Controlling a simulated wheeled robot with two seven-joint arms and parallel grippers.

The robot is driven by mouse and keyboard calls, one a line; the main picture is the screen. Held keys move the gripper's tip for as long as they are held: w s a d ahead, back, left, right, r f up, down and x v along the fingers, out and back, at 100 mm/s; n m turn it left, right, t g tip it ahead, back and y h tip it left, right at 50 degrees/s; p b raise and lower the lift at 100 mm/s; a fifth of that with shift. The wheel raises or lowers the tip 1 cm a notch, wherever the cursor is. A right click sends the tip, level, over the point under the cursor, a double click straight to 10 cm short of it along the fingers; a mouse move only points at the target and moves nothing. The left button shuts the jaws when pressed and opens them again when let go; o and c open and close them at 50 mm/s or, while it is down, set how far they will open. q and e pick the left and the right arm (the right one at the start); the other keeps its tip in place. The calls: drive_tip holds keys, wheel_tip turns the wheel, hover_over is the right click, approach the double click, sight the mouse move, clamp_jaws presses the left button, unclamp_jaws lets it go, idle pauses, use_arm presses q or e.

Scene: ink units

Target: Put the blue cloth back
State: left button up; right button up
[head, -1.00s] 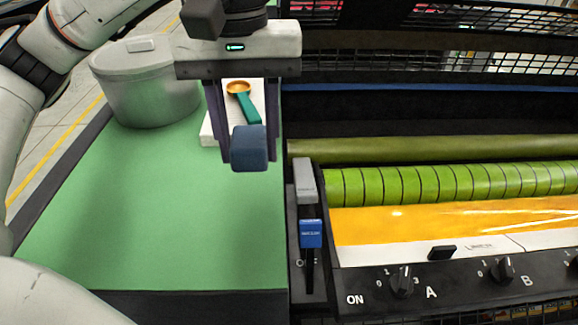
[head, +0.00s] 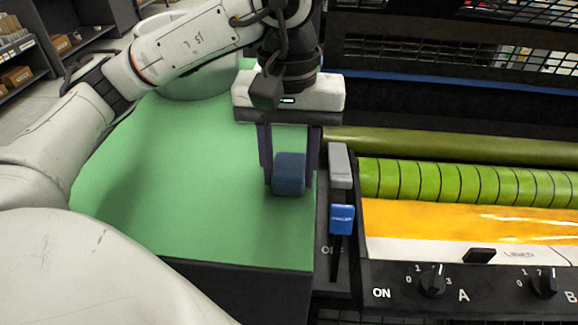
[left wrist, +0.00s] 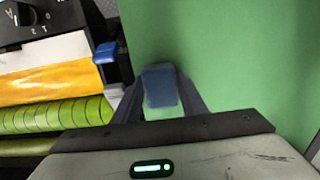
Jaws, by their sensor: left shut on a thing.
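A folded blue cloth (head: 289,174) is held between the fingers of my left gripper (head: 287,160), over the right part of the green mat (head: 180,170). The gripper is shut on it and points down. In the left wrist view the cloth (left wrist: 160,86) shows between the two fingers (left wrist: 160,95), with green surface (left wrist: 245,60) around it. I cannot tell whether the cloth touches the mat. My right gripper is not in view.
Right of the mat stands the ink unit with a grey and blue lever (head: 341,218), a green roller (head: 470,182), orange ink (head: 480,221) and knobs (head: 433,281). A grey lidded bin (head: 190,86) is partly hidden behind my left arm. The mat's left part is clear.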

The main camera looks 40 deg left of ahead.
sight(289, 168)
use_arm(q)
drive_tip(key=shift+f, duration=0.15)
drive_tip(key=o, duration=1)
drive_tip(key=shift+r, duration=0.4)
wheel_tip(289, 168, up, 12)
drive_tip(key=p, duration=0.2)
drive_tip(key=shift+f+p, duration=0.2)
drive_tip(key=shift+p, duration=0.15)
